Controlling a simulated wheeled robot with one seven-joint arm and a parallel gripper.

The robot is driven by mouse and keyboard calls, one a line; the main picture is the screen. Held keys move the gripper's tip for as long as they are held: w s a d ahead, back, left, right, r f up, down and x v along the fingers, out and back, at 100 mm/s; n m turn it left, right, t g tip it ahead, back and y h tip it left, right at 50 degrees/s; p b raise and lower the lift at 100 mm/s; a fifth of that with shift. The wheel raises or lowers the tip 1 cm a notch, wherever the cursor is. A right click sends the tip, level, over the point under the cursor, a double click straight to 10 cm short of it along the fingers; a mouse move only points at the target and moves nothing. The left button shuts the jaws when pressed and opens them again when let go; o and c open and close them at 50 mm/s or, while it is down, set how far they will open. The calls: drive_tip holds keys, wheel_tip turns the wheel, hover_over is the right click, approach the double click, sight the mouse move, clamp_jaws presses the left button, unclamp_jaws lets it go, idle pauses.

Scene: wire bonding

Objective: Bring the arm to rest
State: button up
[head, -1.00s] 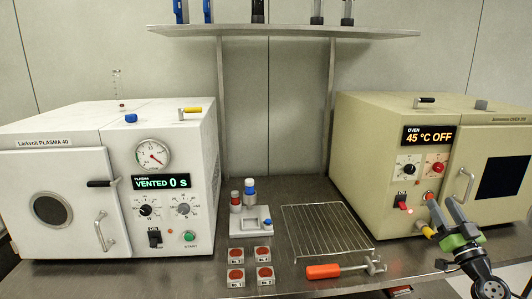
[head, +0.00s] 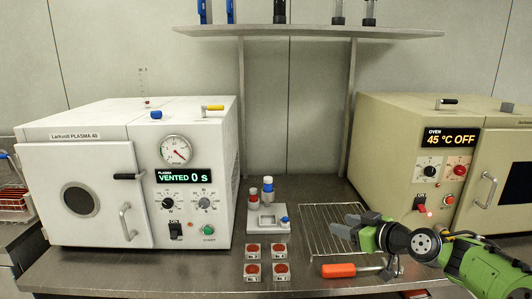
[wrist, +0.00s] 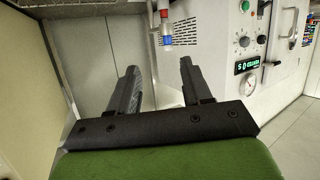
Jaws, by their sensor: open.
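My gripper (head: 352,228) is open and empty. In the head view it hangs over the right side of the wire rack, in front of the oven, with its fingers pointing left. My green arm reaches in from the lower right. In the wrist view the two dark fingers of my gripper (wrist: 158,90) stand apart with nothing between them. The oven (head: 430,160) reads 45 °C OFF. The plasma cleaner (head: 130,180) reads VENTED 0 s.
The wire rack (head: 322,210) lies on the steel bench, with an orange-handled tool (head: 338,270) before it. Several small boxes with red tops (head: 252,250) stand left of it, below a grey holder with bottles (head: 267,215). A shelf (head: 310,33) spans above. A red rack (head: 14,200) is at far left.

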drive_tip(key=s+a+f+m+g+h, duration=0.1)
drive_tip(key=s+a+g+h, duration=0.1)
drive_tip(key=s+a, duration=0.35)
drive_tip(key=s+a+g+h, duration=0.2)
drive_tip(key=s+a+h, duration=0.1)
drive_tip(key=s, duration=0.6)
drive_tip(key=s+d+f+m+g+h, duration=0.1)
drive_tip(key=s+m, duration=0.2)
drive_tip(key=s, duration=0.8)
drive_tip(key=s+d+f+m+g+h, duration=0.1)
drive_tip(key=s+d+m+h, duration=0.15)
drive_tip(key=s, duration=0.85)
wheel_tip(320, 180, up, 14)
drive_tip(key=p, duration=1.4)
drive_tip(key=shift+s+a+m+y+p, duration=0.25)
drive_tip(key=shift+m+y+p, duration=0.1)
drive_tip(key=shift+y, duration=0.1)
drive_tip(key=shift+o, duration=0.5)
drive_tip(key=shift+w+r, duration=0.1)
